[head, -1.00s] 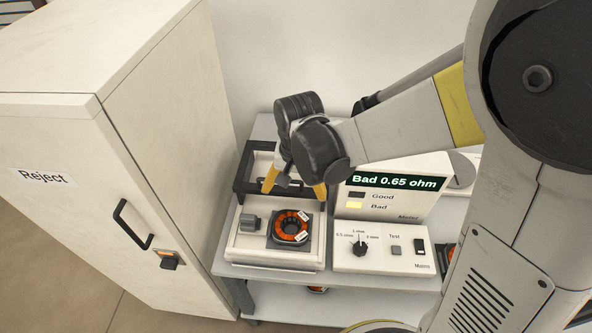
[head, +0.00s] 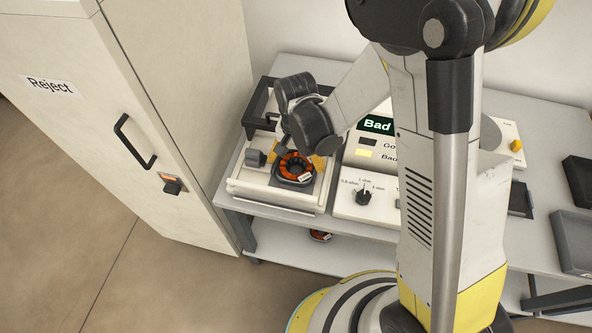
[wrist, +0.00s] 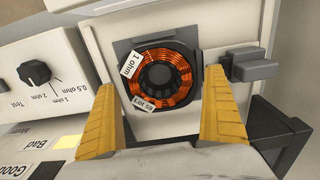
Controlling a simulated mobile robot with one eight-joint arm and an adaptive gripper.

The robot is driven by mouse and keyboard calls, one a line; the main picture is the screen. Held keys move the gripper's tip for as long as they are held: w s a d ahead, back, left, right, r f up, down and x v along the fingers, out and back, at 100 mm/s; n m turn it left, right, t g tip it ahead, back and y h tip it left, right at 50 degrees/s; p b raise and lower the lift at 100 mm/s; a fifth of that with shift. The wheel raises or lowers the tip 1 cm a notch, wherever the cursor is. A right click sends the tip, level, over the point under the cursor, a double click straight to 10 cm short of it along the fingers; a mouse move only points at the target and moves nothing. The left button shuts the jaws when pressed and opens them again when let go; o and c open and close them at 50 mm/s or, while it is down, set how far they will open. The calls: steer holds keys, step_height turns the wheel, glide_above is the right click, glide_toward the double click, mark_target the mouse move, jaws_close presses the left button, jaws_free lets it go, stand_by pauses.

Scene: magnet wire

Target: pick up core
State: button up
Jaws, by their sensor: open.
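The core (head: 295,165) is a ring wound with orange copper wire, seated in a dark square holder on the white test fixture (head: 276,200). In the wrist view the core (wrist: 163,79) lies just beyond the fingertips, near the middle. It carries white tags reading "1 ohm" and "Lot 59". My gripper (wrist: 165,95) has its yellow fingers spread, one toward each side of the core, with nothing held between them. In the head view my gripper (head: 298,153) is right above the core and partly hides it.
The meter (head: 375,160) stands right of the fixture, its "Bad" readout partly hidden by my arm. A black handle frame (head: 258,105) rises behind the core. The Reject cabinet (head: 130,110) stands at left. Another core (head: 320,235) lies on the lower shelf. Dark trays (head: 572,240) sit at right.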

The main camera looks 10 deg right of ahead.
steer(key=shift+f, duration=0.9)
steer(key=shift+r, duration=0.1)
steer(key=c, duration=1.1)
steer(key=shift+c, duration=0.2)
